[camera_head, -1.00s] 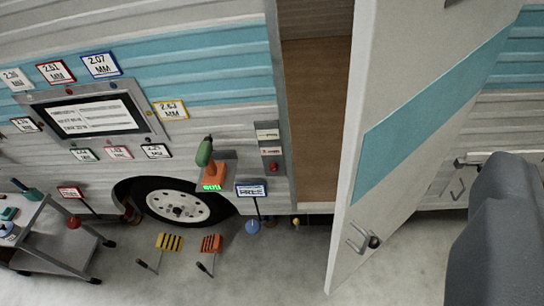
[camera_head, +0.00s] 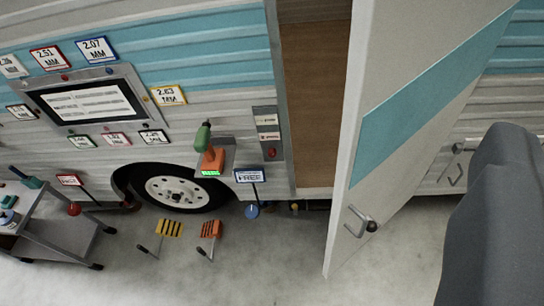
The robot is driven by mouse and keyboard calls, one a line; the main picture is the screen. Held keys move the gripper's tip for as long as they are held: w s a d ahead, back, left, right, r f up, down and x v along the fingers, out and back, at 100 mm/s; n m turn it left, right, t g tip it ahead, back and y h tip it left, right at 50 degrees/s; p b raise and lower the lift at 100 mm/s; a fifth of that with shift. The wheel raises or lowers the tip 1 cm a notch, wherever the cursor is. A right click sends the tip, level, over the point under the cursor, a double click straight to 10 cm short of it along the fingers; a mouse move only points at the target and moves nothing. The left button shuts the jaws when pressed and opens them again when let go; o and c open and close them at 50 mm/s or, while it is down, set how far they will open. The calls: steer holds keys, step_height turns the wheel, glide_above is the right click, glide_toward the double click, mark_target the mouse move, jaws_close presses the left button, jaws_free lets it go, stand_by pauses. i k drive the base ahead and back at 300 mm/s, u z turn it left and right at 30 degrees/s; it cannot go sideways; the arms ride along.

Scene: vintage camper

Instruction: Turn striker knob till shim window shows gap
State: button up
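A narrow grey plate (camera_head: 257,142) is fixed to the camper wall at the left edge of the open doorway. It carries small white labels too small to read and a red knob (camera_head: 271,152) low on it. I cannot tell which part is the shim window, and no gap reading is legible there. The camper door (camera_head: 352,225) stands swung open to the right, with a handle (camera_head: 361,222) near its lower edge. A large grey rounded part of my own arm fills the lower right. My gripper's fingertips do not show, and nothing visible touches the red knob.
A green-and-orange tool (camera_head: 209,160) with a lit green display sits left of the plate. A "FREE" sign (camera_head: 249,175) stands below it. A screen (camera_head: 86,104) is ringed by millimetre cards.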

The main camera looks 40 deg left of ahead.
mark_target(272, 152)
steer(key=z, duration=1.75)
steer(key=k, duration=1.9)
steer(key=u, duration=1.2)
steer(key=i, duration=1)
steer(key=z, duration=0.1)
